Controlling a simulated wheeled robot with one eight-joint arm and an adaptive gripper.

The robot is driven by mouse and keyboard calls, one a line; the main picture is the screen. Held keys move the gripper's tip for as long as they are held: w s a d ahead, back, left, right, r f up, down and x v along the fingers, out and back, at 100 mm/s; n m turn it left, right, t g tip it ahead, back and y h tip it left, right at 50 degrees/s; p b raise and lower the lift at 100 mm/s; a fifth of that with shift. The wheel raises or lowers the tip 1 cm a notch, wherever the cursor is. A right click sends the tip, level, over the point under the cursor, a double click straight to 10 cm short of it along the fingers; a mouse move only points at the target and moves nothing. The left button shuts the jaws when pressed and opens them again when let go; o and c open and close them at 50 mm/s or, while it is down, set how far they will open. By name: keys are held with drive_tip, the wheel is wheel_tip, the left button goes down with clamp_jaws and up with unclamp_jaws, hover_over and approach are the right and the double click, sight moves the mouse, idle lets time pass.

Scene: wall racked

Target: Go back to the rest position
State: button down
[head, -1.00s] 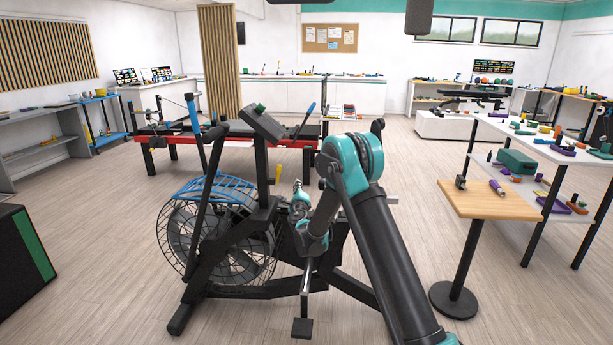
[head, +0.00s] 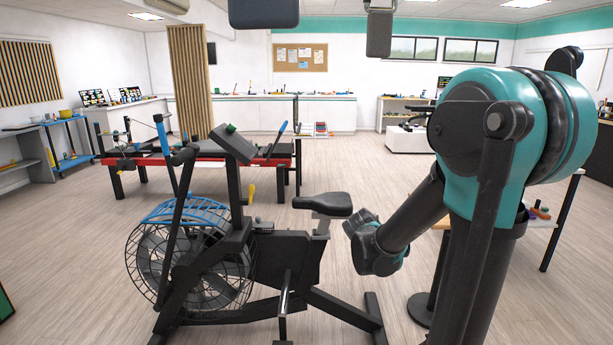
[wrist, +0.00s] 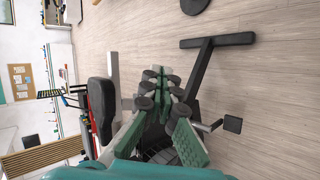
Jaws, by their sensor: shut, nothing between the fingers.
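My gripper (wrist: 160,85) shows in the wrist view with green and dark finger parts close together, shut and empty. Behind it in that view lie parts of the exercise bike and the wooden floor. In the head view my folded arm fills the right side, and the gripper itself is hidden behind the wrist part of my arm. The exercise bike (head: 240,250) stands just left of my arm, its black seat (head: 322,204) close beside the wrist.
A red-edged bench (head: 215,155) stands behind the bike. A table (head: 543,218) at the right is partly hidden by my arm. A blue trolley (head: 68,138) stands at the left wall. The floor in front left is open.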

drive_tip(key=s+a+f+m+g+y, duration=0.1)
drive_tip(key=s+f+m, duration=0.2)
drive_tip(key=s, duration=0.5)
drive_tip(key=s+a+f+m+g+y, duration=0.1)
drive_tip(key=s+f+m+g+y, duration=0.1)
drive_tip(key=s+m, duration=0.3)
drive_tip(key=s+a+f+m+g+y, duration=0.1)
drive_tip(key=s+f+m, duration=0.3)
drive_tip(key=s, duration=0.7)
drive_tip(key=shift+a+m+g+y, duration=0.25)
drive_tip(key=shift+m+g+y, duration=0.15)
drive_tip(key=shift+m+y, duration=0.15)
